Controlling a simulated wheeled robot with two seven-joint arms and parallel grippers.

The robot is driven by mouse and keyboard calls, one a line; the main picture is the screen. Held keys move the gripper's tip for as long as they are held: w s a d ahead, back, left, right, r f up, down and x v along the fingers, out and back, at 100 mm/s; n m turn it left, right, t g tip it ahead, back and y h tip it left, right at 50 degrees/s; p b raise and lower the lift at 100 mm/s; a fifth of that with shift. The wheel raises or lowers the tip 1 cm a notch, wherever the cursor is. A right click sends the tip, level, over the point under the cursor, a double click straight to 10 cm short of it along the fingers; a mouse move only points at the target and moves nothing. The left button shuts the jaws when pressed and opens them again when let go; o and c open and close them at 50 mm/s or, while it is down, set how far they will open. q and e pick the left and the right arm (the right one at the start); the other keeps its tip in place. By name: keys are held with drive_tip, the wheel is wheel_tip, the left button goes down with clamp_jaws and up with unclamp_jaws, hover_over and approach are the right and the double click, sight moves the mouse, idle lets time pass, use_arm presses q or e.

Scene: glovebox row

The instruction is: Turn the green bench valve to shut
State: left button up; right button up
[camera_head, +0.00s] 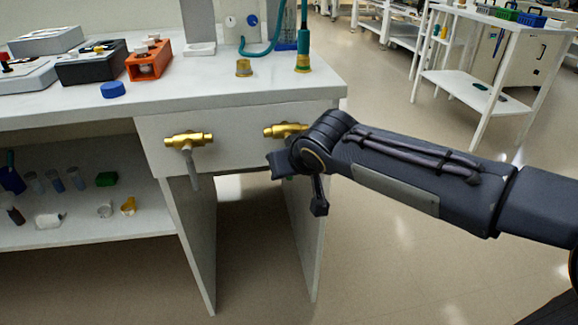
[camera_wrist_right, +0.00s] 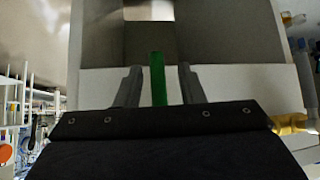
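Two brass valves are mounted on the white front panel of the bench. The right valve (camera_head: 283,130) is partly covered by my right arm, and its handle is mostly hidden there. In the right wrist view the green handle (camera_wrist_right: 157,80) stands between the two fingers of my right gripper (camera_wrist_right: 160,75). The fingers are apart, with a gap on each side of the handle. The left valve (camera_head: 188,140) has a grey handle (camera_head: 194,172) hanging down. My left gripper is not in view.
A lower shelf (camera_head: 80,233) at left holds small vessels. A white trolley (camera_head: 480,95) stands at the back right. Open floor lies around the bench legs.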

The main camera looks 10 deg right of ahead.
drive_tip(key=p+v, duration=0.2)
drive_tip(key=v, duration=0.5)
drive_tip(key=shift+s+r+p, duration=0.3)
drive_tip(key=shift+p, duration=0.05)
drive_tip(key=shift+d, duration=0.15)
